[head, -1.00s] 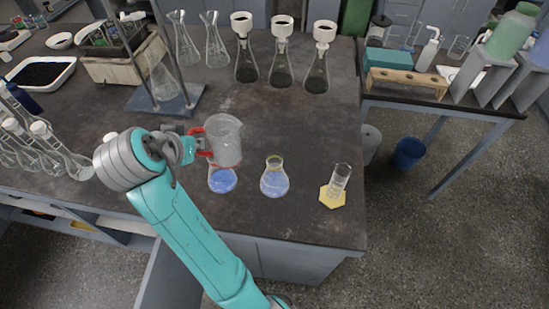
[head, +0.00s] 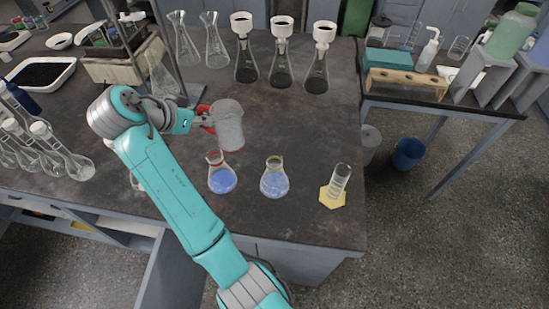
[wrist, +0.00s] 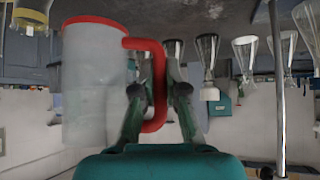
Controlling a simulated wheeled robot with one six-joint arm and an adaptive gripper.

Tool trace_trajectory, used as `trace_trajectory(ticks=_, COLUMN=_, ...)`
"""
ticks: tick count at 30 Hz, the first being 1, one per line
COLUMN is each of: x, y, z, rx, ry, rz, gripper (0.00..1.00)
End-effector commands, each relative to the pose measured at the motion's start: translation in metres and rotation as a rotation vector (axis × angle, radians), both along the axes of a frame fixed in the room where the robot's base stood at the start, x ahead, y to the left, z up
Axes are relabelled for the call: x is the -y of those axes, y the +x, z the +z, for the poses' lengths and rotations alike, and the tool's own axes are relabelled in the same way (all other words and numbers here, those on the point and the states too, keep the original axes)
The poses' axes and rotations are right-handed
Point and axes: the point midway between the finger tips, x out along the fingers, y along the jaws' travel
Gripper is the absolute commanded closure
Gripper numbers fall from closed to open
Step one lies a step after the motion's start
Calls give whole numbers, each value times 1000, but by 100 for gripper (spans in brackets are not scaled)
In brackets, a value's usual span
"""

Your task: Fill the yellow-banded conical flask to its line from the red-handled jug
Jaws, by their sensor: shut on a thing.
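The jug (head: 229,125) is clear with a red base ring and a red handle. My gripper (head: 205,117) is shut on the handle and holds the jug about upright, behind the red-banded flask. In the wrist view, which is upside down, my gripper (wrist: 158,95) is around the red handle beside the jug (wrist: 92,90). The jug's contents cannot be made out clearly. The yellow-banded conical flask (head: 274,183) stands upright on the bench to the right, with bluish liquid in its lower body.
A red-banded flask (head: 222,180) with blue liquid stands left of the yellow-banded one. A glass cylinder (head: 340,180) on a yellow base stands to the right, near the bench edge. Several funnel-topped flasks (head: 281,70) stand behind. The bench middle behind the jug is clear.

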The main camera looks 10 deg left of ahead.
Motion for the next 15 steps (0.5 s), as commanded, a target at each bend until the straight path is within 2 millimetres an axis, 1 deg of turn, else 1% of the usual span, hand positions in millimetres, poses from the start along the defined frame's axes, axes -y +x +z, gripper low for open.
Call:
trace_trajectory(ticks=8, x=5, y=0, z=2, rx=17, ry=67, rz=-1, gripper=100)
trace_trajectory(ticks=15, x=12, y=-3, z=7, rx=44, ry=182, rz=-1, gripper=100)
